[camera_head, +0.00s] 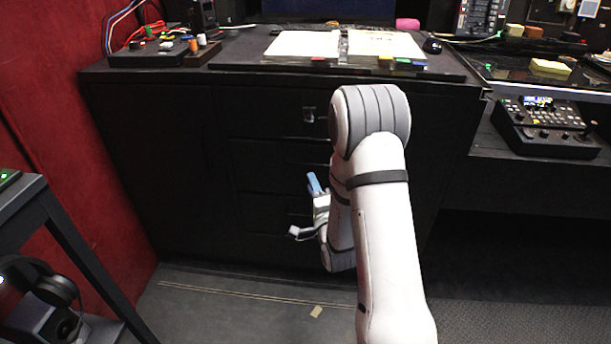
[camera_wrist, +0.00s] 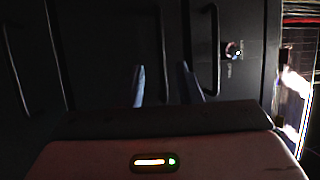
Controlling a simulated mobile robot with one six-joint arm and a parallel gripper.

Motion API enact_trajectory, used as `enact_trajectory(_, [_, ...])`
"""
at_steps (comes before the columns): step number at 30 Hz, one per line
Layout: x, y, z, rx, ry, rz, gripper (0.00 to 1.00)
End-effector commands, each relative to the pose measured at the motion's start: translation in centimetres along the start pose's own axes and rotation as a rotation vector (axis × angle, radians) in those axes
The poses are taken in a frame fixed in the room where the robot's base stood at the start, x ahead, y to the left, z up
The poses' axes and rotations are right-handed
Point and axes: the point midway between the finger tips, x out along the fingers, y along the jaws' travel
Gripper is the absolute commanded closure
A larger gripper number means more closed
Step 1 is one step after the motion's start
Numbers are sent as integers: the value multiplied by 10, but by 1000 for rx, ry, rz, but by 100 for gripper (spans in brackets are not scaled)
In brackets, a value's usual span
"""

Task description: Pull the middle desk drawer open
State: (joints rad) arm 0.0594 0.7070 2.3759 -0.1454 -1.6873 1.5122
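The black desk (camera_head: 160,150) has a stack of drawers in its front. The middle drawer (camera_head: 265,162) looks closed, flush with the fronts above and below it. In the wrist view the drawers appear turned sideways, and the middle drawer's dark bar handle (camera_wrist: 161,45) stands upright ahead of my fingers. My gripper (camera_head: 303,205) is in front of the drawers, its fingers spread apart. In the wrist view my gripper (camera_wrist: 163,84) is open and empty, with one blue-grey fingertip to each side of the handle's line. Whether they reach the handle is hard to tell.
The top drawer has a lock (camera_head: 309,114) and another handle (camera_wrist: 214,50). A lower drawer's handle (camera_wrist: 17,60) is at the wrist view's left. Open books (camera_head: 303,45) lie on the desk. A side table (camera_head: 40,200) stands at left.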

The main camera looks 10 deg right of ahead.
Motion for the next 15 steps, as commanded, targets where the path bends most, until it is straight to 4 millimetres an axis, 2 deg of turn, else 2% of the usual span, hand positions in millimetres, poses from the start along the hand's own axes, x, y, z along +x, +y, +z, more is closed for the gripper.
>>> enact_trajectory(9, [50, -1, 0, -3, 0, -2, 68])
enact_trajectory(15, [67, -1, 0, -3, 1, 0, 68])
